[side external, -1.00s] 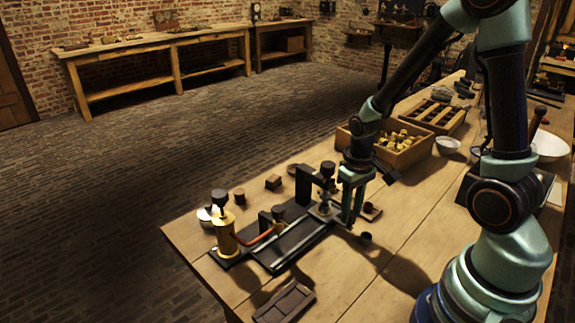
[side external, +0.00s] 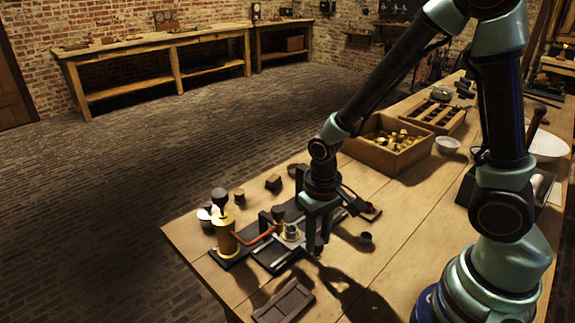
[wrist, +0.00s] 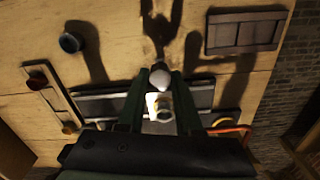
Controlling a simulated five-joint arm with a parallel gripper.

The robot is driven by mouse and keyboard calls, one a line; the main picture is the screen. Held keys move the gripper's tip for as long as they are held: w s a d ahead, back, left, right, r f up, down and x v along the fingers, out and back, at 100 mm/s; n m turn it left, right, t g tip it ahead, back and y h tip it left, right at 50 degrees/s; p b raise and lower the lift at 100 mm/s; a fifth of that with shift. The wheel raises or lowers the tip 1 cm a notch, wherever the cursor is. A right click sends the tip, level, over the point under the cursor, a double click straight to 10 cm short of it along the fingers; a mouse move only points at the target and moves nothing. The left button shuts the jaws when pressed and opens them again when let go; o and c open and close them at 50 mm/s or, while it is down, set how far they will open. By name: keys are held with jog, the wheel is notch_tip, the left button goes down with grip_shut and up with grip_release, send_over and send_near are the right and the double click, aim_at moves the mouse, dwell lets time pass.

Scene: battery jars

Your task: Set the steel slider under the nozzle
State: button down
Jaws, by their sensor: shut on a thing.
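The steel slider (wrist: 159,126) is a small pale plate carrying a small jar (side external: 291,232). It sits on the dark rail bed (side external: 268,257), close to the nozzle end. My gripper (side external: 316,240) points down at the slider's near side; in the wrist view its fingers (wrist: 160,86) stand on either side of a pale round knob (wrist: 160,78), and it is shut on the slider there. The copper tube (side external: 258,238) runs from the brass cylinder (side external: 226,238) towards the jar. The nozzle tip is hard to make out, so I cannot tell whether the jar is exactly under it.
A dark divided tray (side external: 285,303) lies at the front table edge. A small dark cup (side external: 366,238) stands right of the rails.

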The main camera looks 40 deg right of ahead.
jog(key=shift+a, duration=2.25)
jog(key=c, duration=0.6)
grip_release()
notch_tip(320, 180, up, 12)
jog(key=shift+r, duration=0.1)
jog(key=shift+s+d+r+n+t, duration=0.35)
jog(key=shift+d+r+t, duration=0.6)
jog(key=shift+d+r, duration=0.45)
jog(key=shift+s+d+r+n+t, duration=0.2)
jog(key=shift+d+r+n+t, duration=0.2)
jog(key=shift+d+r+t, duration=0.8)
jog(key=shift+s+d+r+n+t, duration=0.35)
jog(key=shift+d+r+t, duration=0.3)
jog(key=shift+d+r, duration=1)
